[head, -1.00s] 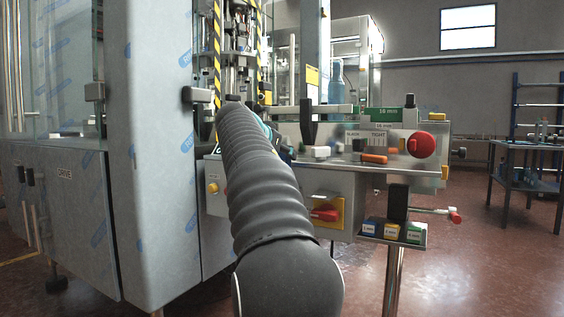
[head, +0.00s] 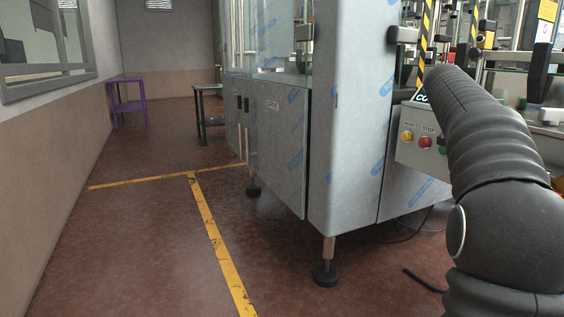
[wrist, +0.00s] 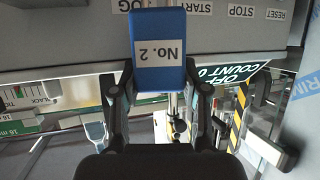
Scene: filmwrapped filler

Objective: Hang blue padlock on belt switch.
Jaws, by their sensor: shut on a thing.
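The blue padlock (wrist: 158,28) fills the top middle of the wrist view. Its white label reads "No. 2" and is upside down there. My gripper (wrist: 160,72) is shut on the padlock, with one dark finger at each side of it. I cannot make out the shackle. In the head view my gripper and the padlock are hidden behind my own arm. The belt switch is not in sight in the head view now, and I cannot pick it out in the wrist view.
A grey control box (head: 418,158) with yellow and red buttons sits beside my arm. The steel machine cabinet (head: 345,120) stands in the middle. Open red floor with a yellow line (head: 212,232) lies to the left. A purple table (head: 127,98) stands far back.

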